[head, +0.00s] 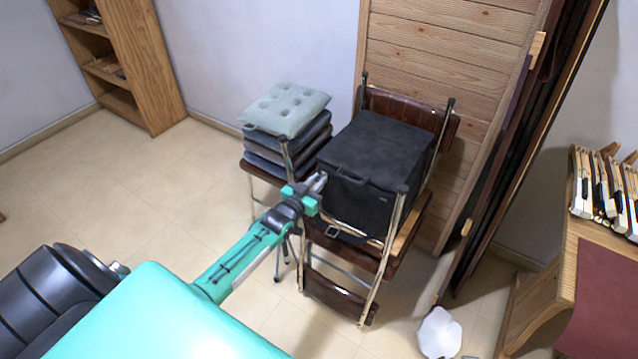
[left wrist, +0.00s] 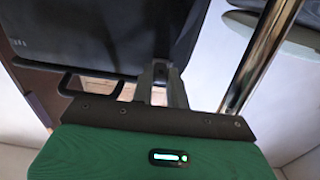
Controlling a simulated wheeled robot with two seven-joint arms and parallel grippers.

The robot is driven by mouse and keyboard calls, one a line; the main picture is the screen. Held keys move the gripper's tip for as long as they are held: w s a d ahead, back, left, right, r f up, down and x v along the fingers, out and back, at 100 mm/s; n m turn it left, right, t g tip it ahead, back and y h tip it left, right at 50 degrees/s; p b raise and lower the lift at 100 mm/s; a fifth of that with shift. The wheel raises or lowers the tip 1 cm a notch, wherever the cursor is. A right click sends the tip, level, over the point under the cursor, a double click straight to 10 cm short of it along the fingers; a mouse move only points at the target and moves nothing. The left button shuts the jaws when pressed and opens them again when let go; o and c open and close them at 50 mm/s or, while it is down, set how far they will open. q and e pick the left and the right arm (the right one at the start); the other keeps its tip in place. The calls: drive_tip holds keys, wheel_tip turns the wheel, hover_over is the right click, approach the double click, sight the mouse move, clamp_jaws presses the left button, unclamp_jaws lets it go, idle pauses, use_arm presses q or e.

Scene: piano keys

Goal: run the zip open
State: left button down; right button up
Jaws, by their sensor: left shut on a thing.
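A black box-shaped bag (head: 378,150) sits on a folding chair, its lid closed flat on top. My left gripper (head: 319,182) reaches in from the left and is at the bag's near left upper corner. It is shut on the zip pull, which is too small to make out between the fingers. In the left wrist view the fingers (left wrist: 162,78) are close together against the edge of the bag (left wrist: 100,32). A dark loop handle (left wrist: 88,84) shows just left of the fingers. The zip's line is not clear. My right gripper is not in view.
The brown folding chair (head: 340,300) has metal legs; a chrome tube (left wrist: 262,50) runs close right of my left gripper. A stack of cushions (head: 287,112) stands just left of the bag. A wooden panel (head: 440,50) is behind. Open floor (head: 150,190) lies left.

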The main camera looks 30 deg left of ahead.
use_arm(q)
drive_tip(key=c, duration=1.4)
unclamp_jaws()
drive_tip(key=shift+a, duration=0.35)
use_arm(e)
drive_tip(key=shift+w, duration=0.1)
use_arm(q)
drive_tip(key=shift+s+d, duration=0.1)
drive_tip(key=shift+s+f, duration=0.1)
drive_tip(key=shift+s, duration=0.45)
drive_tip(key=shift+s+a+b, duration=0.15)
drive_tip(key=shift+s, duration=3)
drive_tip(key=shift+s+a+b, duration=0.15)
drive_tip(key=shift+s, duration=3)
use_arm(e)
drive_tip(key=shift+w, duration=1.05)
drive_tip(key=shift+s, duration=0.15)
